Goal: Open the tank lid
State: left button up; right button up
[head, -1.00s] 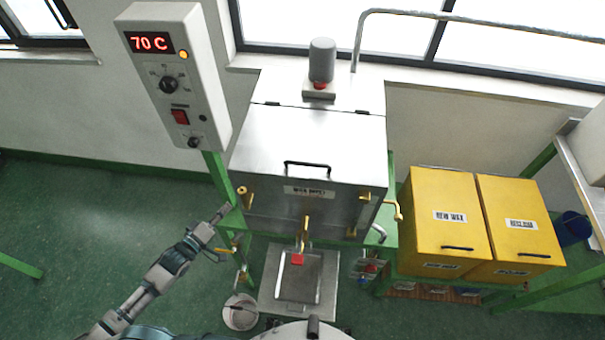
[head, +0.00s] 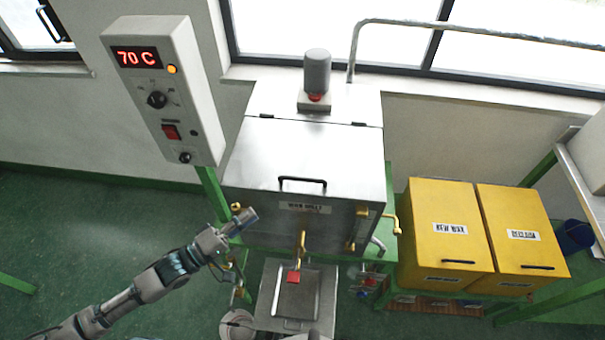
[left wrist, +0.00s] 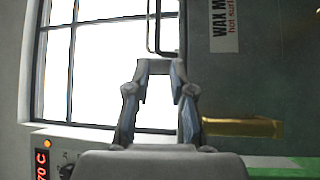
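The tank (head: 290,225) is a grey metal box with a broad flat lid (head: 310,150), which lies closed. A black bar handle (head: 303,181) sits at the lid's front edge; it also shows in the left wrist view (left wrist: 151,30), beyond the fingertips. My left gripper (head: 250,216) is in front of the tank's left front corner, lower than the handle and left of it. In the left wrist view its fingers (left wrist: 160,66) look joined at the tips, with nothing held. It is apart from the handle. My right gripper is not in view.
A control box (head: 165,90) reading 70 C stands left of the tank. Brass fittings (head: 391,222) stick out at the tank's right side, and a brass spout (head: 302,243) at its front. Yellow bins (head: 440,235) stand to the right. A motor (head: 317,72) sits behind the lid.

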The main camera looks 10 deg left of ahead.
pick_arm(q)
jog(key=d, duration=0.1)
send_near(301, 180)
jog(key=w, duration=0.1)
jog(key=x, duration=0.5)
jog(key=p+x, duration=0.1)
jog(key=x, duration=0.4)
jog(key=shift+s+d+f, duration=0.15)
jog(key=shift+s+f, duration=0.05)
jog(key=shift+f, duration=0.05)
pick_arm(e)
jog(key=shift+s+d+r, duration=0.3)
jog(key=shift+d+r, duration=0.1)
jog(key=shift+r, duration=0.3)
pick_arm(q)
grip_shut()
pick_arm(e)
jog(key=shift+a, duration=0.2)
